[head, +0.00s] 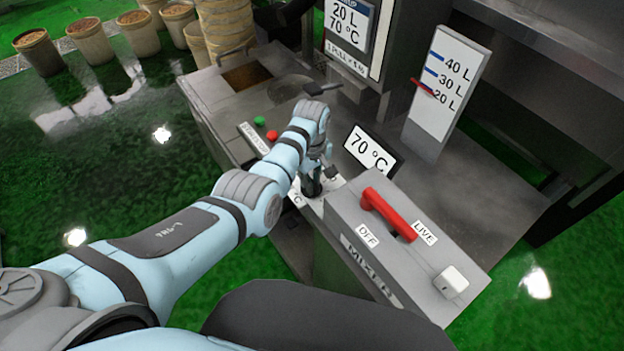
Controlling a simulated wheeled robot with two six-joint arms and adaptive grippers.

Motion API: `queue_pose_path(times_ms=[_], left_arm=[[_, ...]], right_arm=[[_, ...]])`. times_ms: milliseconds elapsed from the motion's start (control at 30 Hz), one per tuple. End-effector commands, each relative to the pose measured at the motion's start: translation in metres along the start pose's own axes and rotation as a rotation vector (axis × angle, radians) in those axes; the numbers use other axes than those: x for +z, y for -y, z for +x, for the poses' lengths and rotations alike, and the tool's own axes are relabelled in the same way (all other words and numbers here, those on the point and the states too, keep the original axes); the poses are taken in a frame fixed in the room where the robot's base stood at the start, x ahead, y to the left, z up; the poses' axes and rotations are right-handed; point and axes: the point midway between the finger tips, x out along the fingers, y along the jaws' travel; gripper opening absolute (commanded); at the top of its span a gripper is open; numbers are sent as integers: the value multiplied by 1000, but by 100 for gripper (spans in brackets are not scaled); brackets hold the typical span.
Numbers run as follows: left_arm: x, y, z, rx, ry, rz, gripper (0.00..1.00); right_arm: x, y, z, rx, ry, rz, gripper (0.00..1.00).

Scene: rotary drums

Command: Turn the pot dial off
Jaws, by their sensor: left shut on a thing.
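My left arm reaches in from the left. Its gripper (314,178) points down at the front of the grey counter, beside the mixer box. It is shut on a small dark thing by a white label ending in "°C", which looks like the pot dial. The wrist and fingers hide most of that thing, so I cannot tell where it points. A white display (369,149) behind the gripper reads "70 °C". My right gripper is not in view.
A grey mixer box (345,213) with a red lever (388,212) between "OFF" and "LIVE" labels stands right of the gripper. Green and red buttons (272,135) lie to its left. A level gauge (447,85) stands behind. Several buckets (38,52) stand far left.

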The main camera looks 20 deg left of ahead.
Motion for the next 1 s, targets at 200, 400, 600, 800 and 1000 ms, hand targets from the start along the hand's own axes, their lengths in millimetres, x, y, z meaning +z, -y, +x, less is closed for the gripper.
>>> queue_pose_path(times_ms=[200, 400, 600, 800, 1000], left_arm=[[-3, -2, -3, 6, -8, -8, 0], [-3, -2, -3, 7, -8, -8, 18], [-2, -1, -2, 4, -5, -6, 35], [-1, -1, -2, 2, -3, -5, 35], [-1, -1, -30, 7, -5, -6, 35]], right_arm=[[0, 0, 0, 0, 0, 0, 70], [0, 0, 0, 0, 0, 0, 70], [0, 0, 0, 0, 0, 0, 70], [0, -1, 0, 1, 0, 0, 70], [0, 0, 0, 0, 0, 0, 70]])
